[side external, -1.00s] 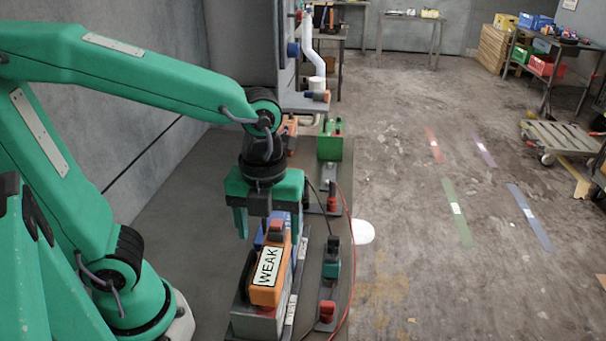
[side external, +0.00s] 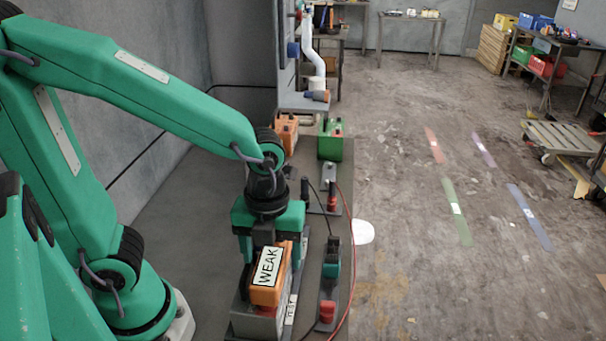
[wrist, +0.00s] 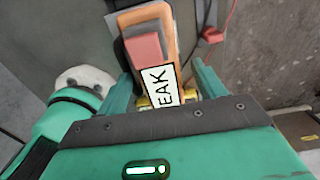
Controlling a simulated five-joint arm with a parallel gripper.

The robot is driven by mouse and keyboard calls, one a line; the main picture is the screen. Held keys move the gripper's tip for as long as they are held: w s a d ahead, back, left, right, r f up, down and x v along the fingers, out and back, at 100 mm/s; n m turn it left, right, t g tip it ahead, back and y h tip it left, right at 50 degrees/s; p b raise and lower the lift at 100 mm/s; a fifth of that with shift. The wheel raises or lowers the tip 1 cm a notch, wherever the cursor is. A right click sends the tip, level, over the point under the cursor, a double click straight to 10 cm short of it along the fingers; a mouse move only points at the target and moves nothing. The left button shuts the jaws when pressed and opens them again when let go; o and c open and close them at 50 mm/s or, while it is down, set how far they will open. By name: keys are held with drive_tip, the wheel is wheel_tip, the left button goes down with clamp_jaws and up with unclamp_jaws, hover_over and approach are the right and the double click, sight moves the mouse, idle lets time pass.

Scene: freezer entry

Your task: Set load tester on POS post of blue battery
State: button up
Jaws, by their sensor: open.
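An orange block with a white WEAK label (side external: 268,266) stands on a grey base at the bench's front; I cannot tell for certain whether it is the load tester. It also shows in the wrist view (wrist: 163,85), with a red part on top.
A green battery (side external: 331,146) and an orange battery (side external: 287,130) stand farther back. Right of the block, a teal device (side external: 331,260) and a red part (side external: 327,312) sit on a plate, with red and black cables nearby. The bench (side external: 185,215) left is clear.

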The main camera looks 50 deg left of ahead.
sight(273, 254)
drive_tip(key=shift+c, duration=0.4)
clamp_jaws()
drive_tip(key=shift+r, duration=0.25)
drive_tip(key=shift+r, duration=0.9)
wheel_tip(273, 254, up, 2)
drive_tip(key=shift+r, duration=0.1)
drive_tip(key=s+d+r, duration=0.6)
drive_tip(key=s+d, duration=0.1)
drive_tip(key=s, duration=0.2)
drive_tip(key=shift+s+r, duration=0.15)
drive_tip(key=shift+r, duration=0.15)
drive_tip(key=shift+r, duration=2.05)
